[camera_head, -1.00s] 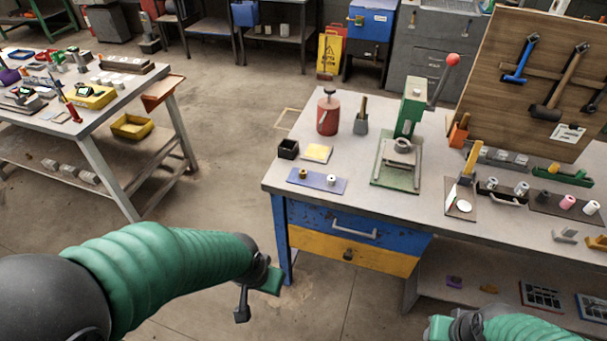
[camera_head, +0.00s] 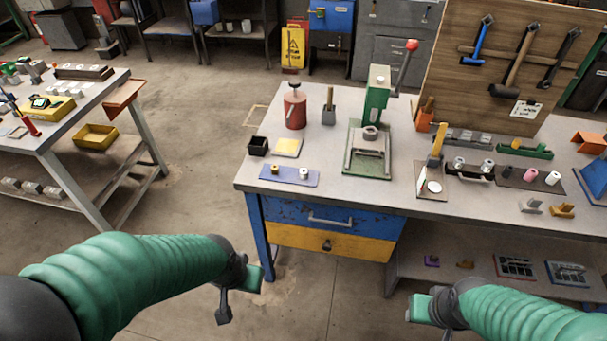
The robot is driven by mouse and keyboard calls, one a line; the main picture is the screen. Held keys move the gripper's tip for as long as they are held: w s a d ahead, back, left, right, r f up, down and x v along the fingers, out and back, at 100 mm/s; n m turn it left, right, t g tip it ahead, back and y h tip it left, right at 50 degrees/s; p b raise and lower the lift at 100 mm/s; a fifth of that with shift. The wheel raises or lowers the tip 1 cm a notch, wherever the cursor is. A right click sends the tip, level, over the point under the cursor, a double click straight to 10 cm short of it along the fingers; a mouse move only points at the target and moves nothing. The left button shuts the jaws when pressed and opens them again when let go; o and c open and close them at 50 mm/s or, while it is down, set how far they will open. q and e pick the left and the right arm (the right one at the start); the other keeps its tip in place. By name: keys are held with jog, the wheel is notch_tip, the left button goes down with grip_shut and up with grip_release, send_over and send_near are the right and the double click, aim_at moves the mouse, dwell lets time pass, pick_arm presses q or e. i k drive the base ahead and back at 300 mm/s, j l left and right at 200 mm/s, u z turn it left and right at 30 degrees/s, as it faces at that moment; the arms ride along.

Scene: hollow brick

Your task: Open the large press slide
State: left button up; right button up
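The green press (camera_head: 377,97) stands on the workbench at the upper middle. It has a side lever with a red ball knob (camera_head: 412,45). Its flat green base (camera_head: 360,170) carries a grey slide part with a bar-like handle (camera_head: 369,153) at the front and a round grey piece (camera_head: 371,132) behind it. My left gripper (camera_head: 238,295) is in front of the bench at the lower middle, low and apart from the press, its two fingers spread and empty. My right gripper (camera_head: 418,308) is at the lower right, also away from the press; its fingers are only partly visible.
The workbench (camera_head: 335,200) has blue and yellow drawers (camera_head: 330,240) at its front. A red canister (camera_head: 295,108), black box (camera_head: 258,146) and blue mat (camera_head: 289,175) lie left of the press. Hammers hang on a wooden board (camera_head: 500,70). Another bench (camera_head: 90,115) stands left, with open floor between.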

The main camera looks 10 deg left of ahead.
aim_at(374, 142)
jog(key=i+l, duration=0.15)
jog(key=i, duration=0.5)
jog(key=i+l, duration=0.15)
jog(key=i, duration=0.5)
